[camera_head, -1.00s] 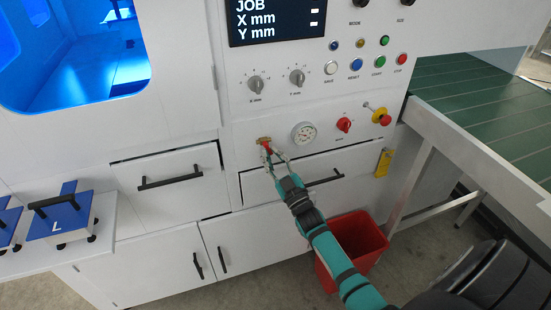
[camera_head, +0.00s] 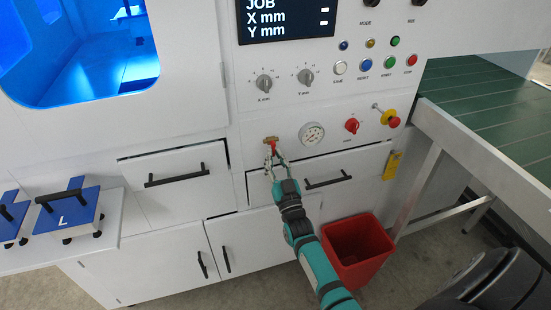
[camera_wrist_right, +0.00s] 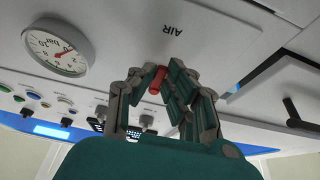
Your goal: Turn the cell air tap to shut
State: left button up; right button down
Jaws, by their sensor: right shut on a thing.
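The air tap (camera_head: 271,140) is a small brass fitting with a red lever on the machine's white front panel, left of the round gauge (camera_head: 312,134). My right gripper (camera_head: 275,161) reaches up to it from below, with its fingers around the red lever. In the right wrist view the red lever (camera_wrist_right: 158,79) shows between the fingertips of my right gripper (camera_wrist_right: 155,85), which is shut on it. The fingers hide most of the tap body there. The label AIR is on the panel beside it. My left gripper is not in view.
A drawer (camera_head: 335,170) sits just below the tap, under my right arm. A red bin (camera_head: 357,250) stands on the floor below. The conveyor (camera_head: 500,100) is at right.

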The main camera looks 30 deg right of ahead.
jog(key=shift+f, duration=0.1)
jog(key=c, duration=1.4)
grip_release()
jog(key=v, duration=1.2)
